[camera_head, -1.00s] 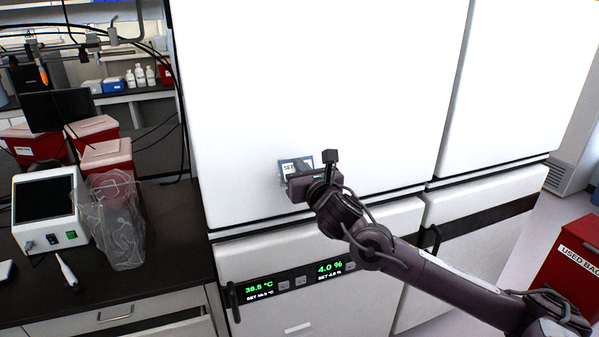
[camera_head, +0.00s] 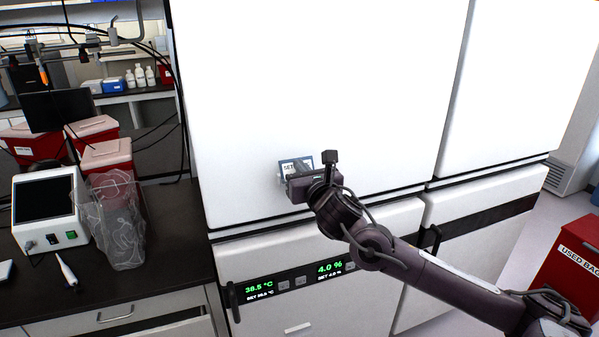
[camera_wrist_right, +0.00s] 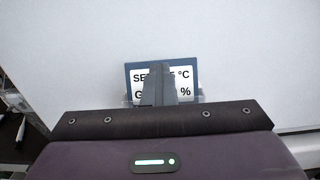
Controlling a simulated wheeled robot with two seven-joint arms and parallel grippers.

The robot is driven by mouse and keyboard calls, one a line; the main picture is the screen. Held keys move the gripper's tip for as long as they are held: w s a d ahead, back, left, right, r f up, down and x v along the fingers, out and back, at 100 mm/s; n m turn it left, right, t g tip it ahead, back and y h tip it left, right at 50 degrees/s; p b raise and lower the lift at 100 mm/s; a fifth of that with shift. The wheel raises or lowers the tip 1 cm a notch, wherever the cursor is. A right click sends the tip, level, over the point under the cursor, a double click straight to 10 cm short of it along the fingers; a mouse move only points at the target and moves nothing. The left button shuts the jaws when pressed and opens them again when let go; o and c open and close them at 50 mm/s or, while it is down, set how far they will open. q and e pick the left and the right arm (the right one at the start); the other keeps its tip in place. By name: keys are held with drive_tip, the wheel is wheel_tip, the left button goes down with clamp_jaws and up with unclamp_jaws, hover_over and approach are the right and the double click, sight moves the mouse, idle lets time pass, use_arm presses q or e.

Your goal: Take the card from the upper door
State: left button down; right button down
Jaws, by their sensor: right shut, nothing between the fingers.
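The card (camera_head: 288,163) is blue-edged with a white printed face and sits against the white upper door (camera_head: 320,90), near its lower left part. In the right wrist view the card (camera_wrist_right: 133,72) shows "SE", "°C" and "%", with its middle hidden behind the fingers. A clear holder edge shows at its lower sides. My right gripper (camera_head: 302,167) is right in front of the card. In the right wrist view its fingers (camera_wrist_right: 158,78) are together over the card's face, with nothing between them. My left gripper is out of view.
Below the upper door is a lower door with a green display (camera_head: 267,286) and a black handle (camera_head: 233,302). A dark bench (camera_head: 170,230) at left holds a white device (camera_head: 45,208) and a clear bag (camera_head: 117,220). A red bin (camera_head: 570,265) stands at right.

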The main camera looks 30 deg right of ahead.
sight(295, 145)
drive_tip(key=shift+f, duration=0.25)
drive_tip(key=shift+w+d+r, duration=0.1)
drive_tip(key=shift+w+r, duration=0.1)
drive_tip(key=shift+r, duration=0.45)
drive_tip(key=shift+w+r+p, duration=0.15)
drive_tip(key=shift+r+p, duration=0.4)
drive_tip(key=shift+r, duration=0.25)
drive_tip(key=shift+w+r+p, duration=0.1)
drive_tip(key=shift+r+p, duration=0.4)
drive_tip(key=shift+r, duration=0.25)
drive_tip(key=shift+s, duration=0.15)
drive_tip(key=c, duration=2.2)
unclamp_jaws()
drive_tip(key=c, duration=1.7)
unclamp_jaws()
